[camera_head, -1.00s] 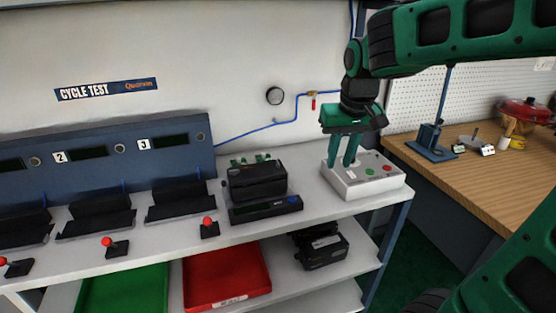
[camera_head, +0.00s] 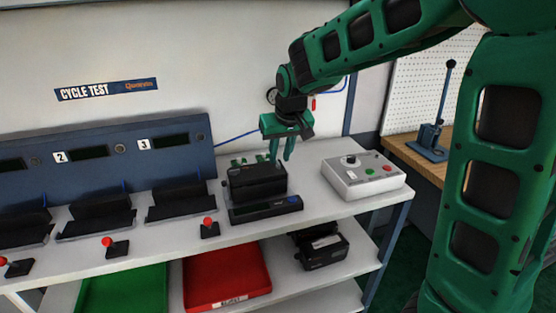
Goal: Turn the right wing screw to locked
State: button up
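A black valve positioner (camera_head: 256,183) stands on the bench on a dark base with a display strip (camera_head: 264,209). Small green wing screws show along its back top edge, one at the left (camera_head: 237,161) and the right wing screw (camera_head: 263,157) at the right. They are too small to tell how they are turned. My gripper (camera_head: 281,158) points down at the back right of the positioner, just right of the right wing screw. Its two fingers are apart with nothing seen between them. I cannot tell whether a finger touches the screw.
A grey control box (camera_head: 362,185) with a black knob and green and red buttons stands to the right. Test stations with black cradles (camera_head: 180,203) and red-knobbed levers (camera_head: 209,228) lie to the left. Red (camera_head: 222,275) and green trays are below.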

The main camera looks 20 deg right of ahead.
aim_at(278, 164)
jog(key=shift+x, duration=1.15)
grip_shut()
